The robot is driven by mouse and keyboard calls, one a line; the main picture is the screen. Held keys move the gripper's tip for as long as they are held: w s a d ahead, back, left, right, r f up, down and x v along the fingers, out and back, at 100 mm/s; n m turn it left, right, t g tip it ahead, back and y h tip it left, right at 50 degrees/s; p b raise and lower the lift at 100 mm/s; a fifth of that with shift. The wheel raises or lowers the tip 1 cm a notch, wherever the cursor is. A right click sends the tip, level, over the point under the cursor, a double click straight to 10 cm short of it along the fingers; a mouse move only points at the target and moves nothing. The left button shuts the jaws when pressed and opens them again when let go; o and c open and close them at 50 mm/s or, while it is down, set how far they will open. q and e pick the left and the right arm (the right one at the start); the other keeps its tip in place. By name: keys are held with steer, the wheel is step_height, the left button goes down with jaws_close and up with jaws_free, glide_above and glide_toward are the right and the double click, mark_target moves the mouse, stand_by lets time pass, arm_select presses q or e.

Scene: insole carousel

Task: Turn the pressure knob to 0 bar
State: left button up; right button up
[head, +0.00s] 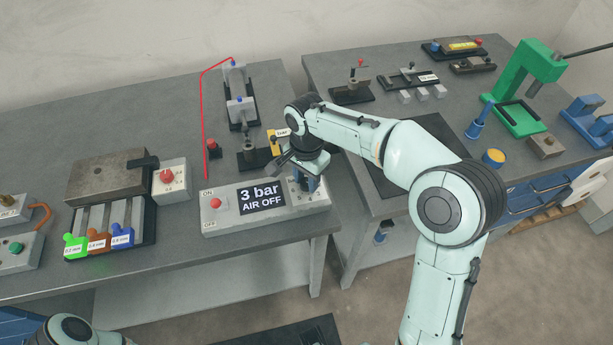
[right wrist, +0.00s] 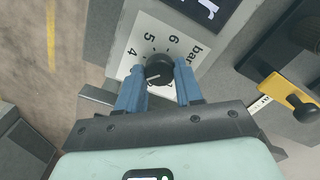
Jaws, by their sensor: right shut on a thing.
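The grey control box (head: 222,214) has a display (head: 262,197) reading "3 bar AIR OFF", and a red-tipped switch (head: 215,203) between ON and OFF. My right gripper (head: 308,184) reaches down over the box's right end. In the right wrist view, its blue fingers (right wrist: 158,74) are shut on the black pressure knob (right wrist: 158,66), one on each side. The knob's white line points to the left of the picture, below the 4. The dial plate (right wrist: 148,35) shows 4, 5, 6 and "bar"; its lower numbers are hidden. My left gripper is out of view.
A black fixture with a yellow handle (right wrist: 289,96) stands close beside the box. A red button (head: 212,144) and a box with a red knob (head: 168,178) stand to the left. The box sits near the table's front edge, with a gap to the second table.

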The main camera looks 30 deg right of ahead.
steer(key=n+p, duration=0.2)
steer(key=n, duration=0.4)
steer(key=shift+r, duration=0.1)
steer(key=n+p, duration=0.2)
steer(key=n, duration=0.8)
steer(key=shift+n+p, duration=0.3)
steer(key=shift+p, duration=0.1)
steer(key=n+p, duration=0.1)
steer(key=n, duration=0.2)
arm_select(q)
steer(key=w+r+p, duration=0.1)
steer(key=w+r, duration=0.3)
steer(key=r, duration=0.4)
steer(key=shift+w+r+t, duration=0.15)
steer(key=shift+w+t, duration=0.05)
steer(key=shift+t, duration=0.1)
arm_select(e)
steer(key=n, duration=0.6)
steer(key=shift+n, duration=0.4)
steer(key=o, duration=1)
steer(key=shift+o, duration=0.2)
